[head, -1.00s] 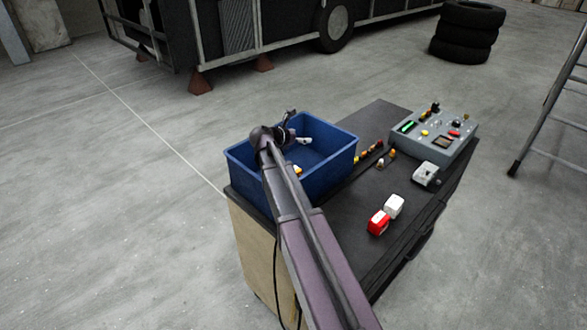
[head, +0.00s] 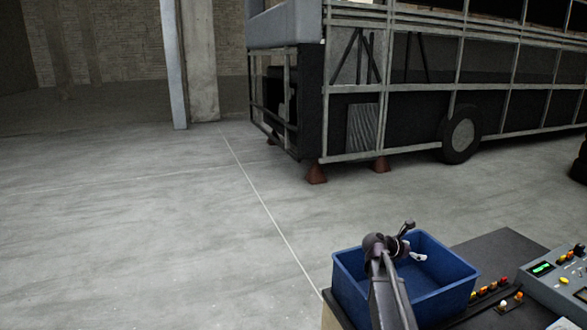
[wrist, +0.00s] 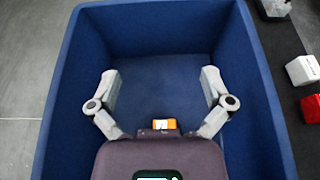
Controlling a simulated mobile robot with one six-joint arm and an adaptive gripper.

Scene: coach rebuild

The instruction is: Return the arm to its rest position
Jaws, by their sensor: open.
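My gripper (head: 408,245) is over the blue bin (head: 455,298), at the end of my arm reaching in from the bottom of the head view. In the wrist view my gripper (wrist: 160,82) has its two grey fingers spread wide, with nothing between the tips. The bin (wrist: 62,95) surrounds the fingers there, and its bare floor shows between and beyond them. A small orange and white piece (wrist: 158,125) shows just past the gripper body, which hides part of it.
The bin stands on a black-topped bench (head: 490,250). To its right are a grey control box (head: 560,285) and small coloured parts (head: 490,288). A red block (wrist: 310,104) and a white block (wrist: 302,69) lie right of the bin. Open floor (head: 150,230) is at left.

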